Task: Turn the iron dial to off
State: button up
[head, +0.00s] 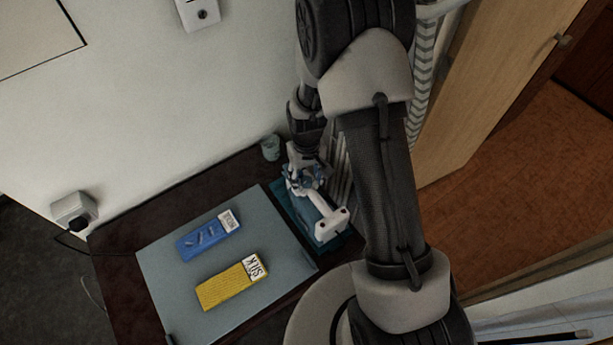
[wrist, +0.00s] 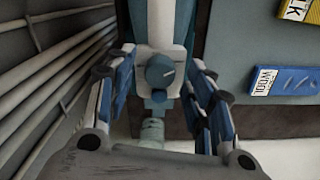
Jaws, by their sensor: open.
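The iron (head: 318,213) rests on a teal stand (head: 328,243) at the right end of the dark table in the head view. In the head view my gripper (head: 306,178) is over the iron and hides the dial.
A grey board (head: 165,262) carries a blue WOOL cloth (head: 205,238) and a yellow SILK cloth (head: 232,284) left of the iron. A small cup (head: 270,148) stands near the wall. White pipes (wrist: 60,75) run close beside my gripper. A wall outlet (head: 75,211) is at far left.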

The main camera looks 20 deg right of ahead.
aim_at(307, 180)
jog(key=shift+c, duration=0.3)
jog(key=c, duration=1)
jog(key=n, duration=0.5)
jog(key=shift+n, duration=0.4)
jog(key=o, duration=1.1)
jog(key=shift+c, duration=0.2)
jog(key=shift+r, duration=0.1)
notch_tip(307, 180, up, 12)
